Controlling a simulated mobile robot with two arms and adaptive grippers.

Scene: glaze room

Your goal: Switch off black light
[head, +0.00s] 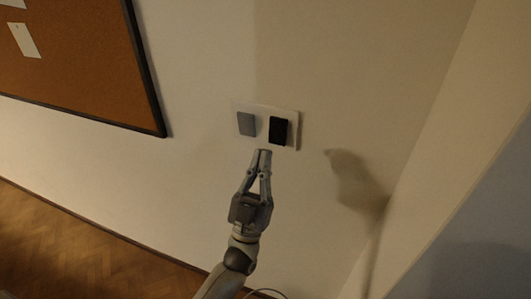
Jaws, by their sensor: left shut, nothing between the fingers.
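A white switch plate (263,123) is on the wall in the head view, with two rockers side by side. The black rocker (278,131) is on the right and the grey rocker (246,124) is on the left. My left gripper (262,153) is shut and empty, with its fingertips at the lower edge of the plate, below and between the rockers. I cannot tell whether the fingertips touch the plate. My right gripper is not in view.
A cork board (80,62) with a dark frame hangs on the wall at the upper left. A wall corner and pale trim (450,150) run down the right side. Wooden floor (60,250) shows at the lower left. The wall around the plate is bare.

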